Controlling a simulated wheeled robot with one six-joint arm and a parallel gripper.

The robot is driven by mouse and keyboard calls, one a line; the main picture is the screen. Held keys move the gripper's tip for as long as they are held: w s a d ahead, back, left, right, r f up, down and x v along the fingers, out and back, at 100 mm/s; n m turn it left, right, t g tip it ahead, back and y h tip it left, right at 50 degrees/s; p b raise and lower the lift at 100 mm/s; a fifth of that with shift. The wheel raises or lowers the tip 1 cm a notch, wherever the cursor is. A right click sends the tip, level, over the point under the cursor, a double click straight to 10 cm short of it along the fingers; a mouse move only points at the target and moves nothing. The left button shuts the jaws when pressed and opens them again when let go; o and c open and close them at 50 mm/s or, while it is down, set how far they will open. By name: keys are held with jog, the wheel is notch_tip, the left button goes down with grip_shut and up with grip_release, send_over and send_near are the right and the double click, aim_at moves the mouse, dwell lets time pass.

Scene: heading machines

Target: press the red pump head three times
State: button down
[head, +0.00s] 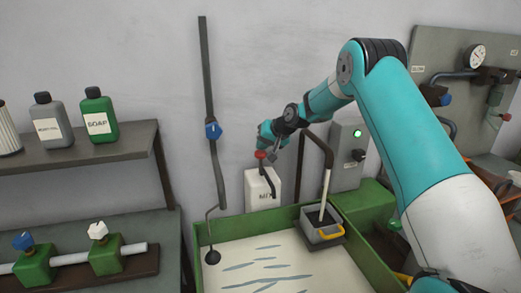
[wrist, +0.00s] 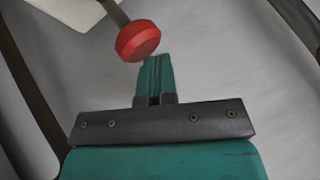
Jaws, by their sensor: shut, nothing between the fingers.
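In the wrist view the red pump head (wrist: 138,40) is at the upper middle, on a grey stem. My gripper (head: 262,145) is right at the pump head in the head view, seen just above it. In the wrist view my gripper (wrist: 156,62) is shut and empty, its teal fingers together, with the tips close to the lower right of the red head. I cannot tell whether they touch.
The green basin (head: 200,240) holds pale liquid with grey streaks. A grey box with a yellow handle (head: 322,228) stands at its back right corner. A control box with a green light (head: 348,150) is to the right.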

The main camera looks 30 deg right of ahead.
jog(key=shift+r+p, duration=0.3)
jog(key=shift+r, duration=0.5)
jog(key=shift+r+p, duration=1.55)
jog(key=shift+r, duration=1.05)
